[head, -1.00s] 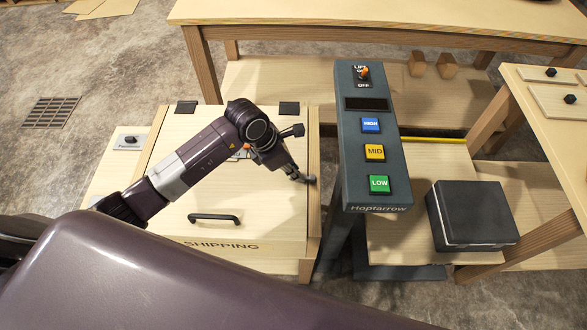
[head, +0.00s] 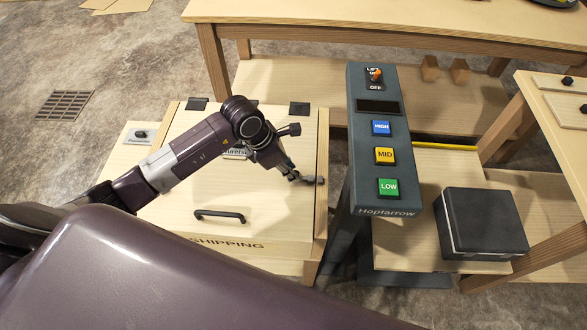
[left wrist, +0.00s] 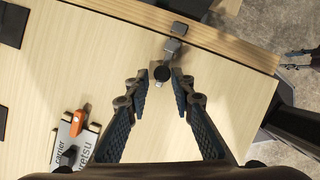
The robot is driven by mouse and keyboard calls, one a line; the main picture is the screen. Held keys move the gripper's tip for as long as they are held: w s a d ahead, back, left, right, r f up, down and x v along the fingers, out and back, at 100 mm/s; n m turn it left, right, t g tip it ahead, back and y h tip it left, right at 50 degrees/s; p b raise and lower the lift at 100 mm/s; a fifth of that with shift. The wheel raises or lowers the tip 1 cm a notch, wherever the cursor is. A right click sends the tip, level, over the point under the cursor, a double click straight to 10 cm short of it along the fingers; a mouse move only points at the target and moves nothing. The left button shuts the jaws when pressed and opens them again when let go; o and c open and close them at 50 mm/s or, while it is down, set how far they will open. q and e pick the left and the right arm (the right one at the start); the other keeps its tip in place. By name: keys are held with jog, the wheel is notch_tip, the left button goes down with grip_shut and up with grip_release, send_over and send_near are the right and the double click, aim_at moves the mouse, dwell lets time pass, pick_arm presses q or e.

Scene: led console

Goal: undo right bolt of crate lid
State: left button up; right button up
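The crate lid (head: 262,190) is pale wood, closed, with a black handle and two black hinges. The right bolt (left wrist: 162,73) has a dark round knob and grey metal pieces, in line with a bracket on the wooden rim; in the head view the bolt (head: 318,180) is at the lid's right edge. My left gripper (head: 298,178) is low over the lid beside it. In the left wrist view the gripper (left wrist: 160,82) is open, with the knob between its fingertips and a gap on each side. A small dark gripper-like shape, perhaps my right gripper (left wrist: 298,58), is at the right edge.
A dark console (head: 377,190) with HIGH, MID and LOW buttons stands close to the crate's right. A black box (head: 482,222) sits on a wooden platform beyond it. A wooden table (head: 390,22) stands behind. An orange-and-grey labelled item (left wrist: 76,130) lies on the lid.

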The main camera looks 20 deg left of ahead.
pick_arm(q)
jog(key=shift+o, duration=0.9)
jog(key=shift+r, duration=0.25)
jog(key=v, duration=1.1)
jog(key=shift+s+a+r, duration=0.2)
jog(key=shift+r, duration=0.05)
pick_arm(e)
jog(key=shift+d, duration=0.1)
